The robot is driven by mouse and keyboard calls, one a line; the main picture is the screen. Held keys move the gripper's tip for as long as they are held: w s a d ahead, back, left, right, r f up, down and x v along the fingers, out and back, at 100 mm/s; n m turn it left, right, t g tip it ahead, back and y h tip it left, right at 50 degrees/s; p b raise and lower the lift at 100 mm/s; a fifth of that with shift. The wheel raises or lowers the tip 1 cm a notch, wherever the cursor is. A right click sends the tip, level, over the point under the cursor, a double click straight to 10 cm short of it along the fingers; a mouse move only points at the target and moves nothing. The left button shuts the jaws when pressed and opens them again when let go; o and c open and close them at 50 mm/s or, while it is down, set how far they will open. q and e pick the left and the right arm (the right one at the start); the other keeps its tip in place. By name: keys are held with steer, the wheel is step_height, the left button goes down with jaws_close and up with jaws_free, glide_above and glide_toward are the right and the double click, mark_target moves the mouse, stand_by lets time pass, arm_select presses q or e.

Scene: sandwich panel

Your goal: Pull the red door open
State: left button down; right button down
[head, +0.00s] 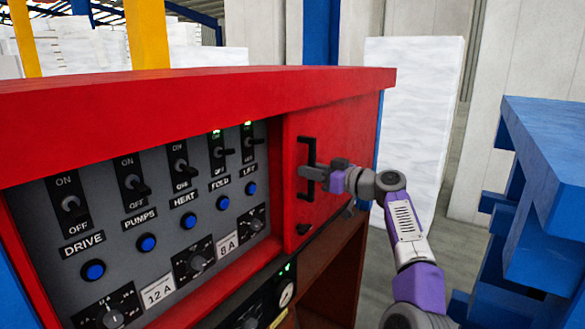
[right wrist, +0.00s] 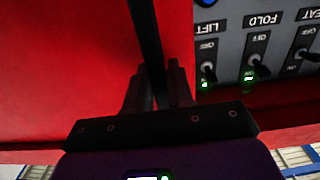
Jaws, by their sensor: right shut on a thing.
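The red door (head: 345,135) is at the right end of the red cabinet's front, right of the grey switch panel. It looks flush with the front, with no clear gap along its edges. Its black upright bar handle (head: 308,150) is near the door's left edge. My right gripper (head: 313,173) is shut on the handle, about midway along it. In the right wrist view the handle (right wrist: 146,40) runs between the two fingers (right wrist: 153,90), with the red door (right wrist: 70,60) behind. My left gripper is not in view.
The switch panel (head: 95,240) with toggles, blue buttons and dials is left of the door. A black unit (head: 262,308) with a gauge sits below. A blue rack (head: 545,190) stands right of my right arm. A white wrapped stack (head: 415,110) is behind; grey floor shows between them.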

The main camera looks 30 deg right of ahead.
steer(key=shift+w+d+r, duration=0.1)
steer(key=shift+w+d, duration=0.05)
steer(key=shift+d, duration=0.25)
steer(key=c, duration=1.1)
jaws_free()
steer(key=b+v, duration=0.3)
steer(key=v, duration=0.4)
steer(key=shift+s+d, duration=0.1)
steer(key=shift+s, duration=0.15)
